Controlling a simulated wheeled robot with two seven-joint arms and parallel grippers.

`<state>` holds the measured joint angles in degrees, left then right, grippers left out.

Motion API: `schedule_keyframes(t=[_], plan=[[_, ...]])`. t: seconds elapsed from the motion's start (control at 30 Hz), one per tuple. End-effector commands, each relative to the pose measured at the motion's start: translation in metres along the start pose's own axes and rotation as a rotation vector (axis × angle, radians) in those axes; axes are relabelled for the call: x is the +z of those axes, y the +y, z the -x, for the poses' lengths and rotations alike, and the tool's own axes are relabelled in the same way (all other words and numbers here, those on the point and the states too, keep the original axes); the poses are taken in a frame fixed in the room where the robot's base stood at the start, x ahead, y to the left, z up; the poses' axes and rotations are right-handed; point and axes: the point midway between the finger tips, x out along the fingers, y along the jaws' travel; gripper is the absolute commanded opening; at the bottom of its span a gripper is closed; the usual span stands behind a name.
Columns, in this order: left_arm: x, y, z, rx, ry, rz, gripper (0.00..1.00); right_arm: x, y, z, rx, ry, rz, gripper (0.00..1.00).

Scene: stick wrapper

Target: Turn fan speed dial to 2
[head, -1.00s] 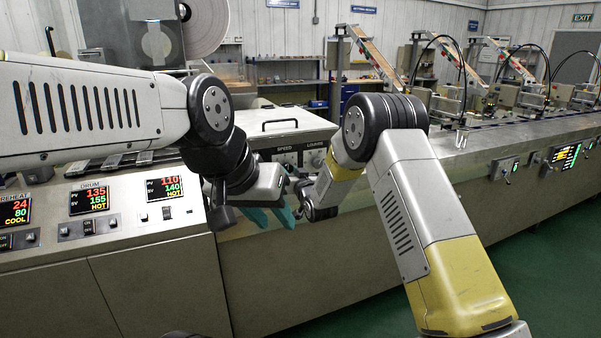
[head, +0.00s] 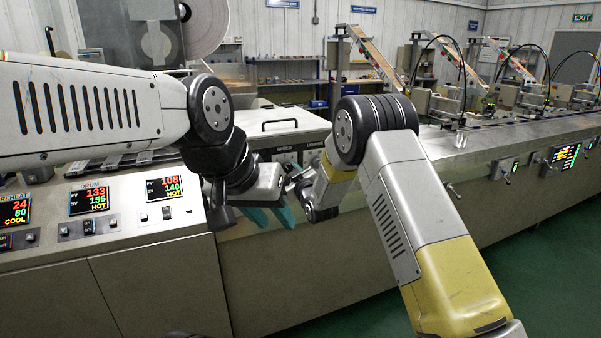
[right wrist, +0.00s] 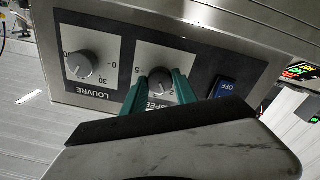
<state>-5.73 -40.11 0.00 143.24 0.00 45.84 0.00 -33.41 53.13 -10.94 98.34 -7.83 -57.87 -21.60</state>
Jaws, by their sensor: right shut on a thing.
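The marks 5 and 2 show beside the fingers; I cannot tell which mark the pointer meets. In the head view the speed panel (head: 286,157) is partly covered by my arms, and the knob is hidden. My left gripper (head: 270,216) hangs in front of the machine below the panel, its teal fingers apart and empty.
A LOUVRE dial (right wrist: 80,64) and a blue OFF rocker switch (right wrist: 223,90) flank the speed dial. A temperature console (head: 125,205) stands at left. The lid handle (head: 280,123) is above the panel. The green floor (head: 545,270) at right is clear.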

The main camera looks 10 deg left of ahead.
Motion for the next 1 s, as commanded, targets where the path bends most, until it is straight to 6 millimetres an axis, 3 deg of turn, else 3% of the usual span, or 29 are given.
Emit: schedule_keyframes(t=[0.33,0.87,0.9,1.0], plan=[[0.0,0.0,0.0,0.0,0.0,0.0,0.36,0.0009,-0.0002,0.0002,-0.001,0.002,0.144,0.0],[0.0,0.0,0.0,0.0,0.0,0.0,0.36,0.0013,-0.0005,0.0003,-0.002,0.001,0.168,0.0],[0.0,0.0,0.0,0.0,0.0,0.0,0.36,0.0013,-0.0005,0.0004,-0.002,0.001,0.168,0.4],[0.0,0.0,0.0,0.0,0.0,0.0,0.36,0.0011,-0.0003,0.0003,-0.002,0.001,0.168,0.56]])
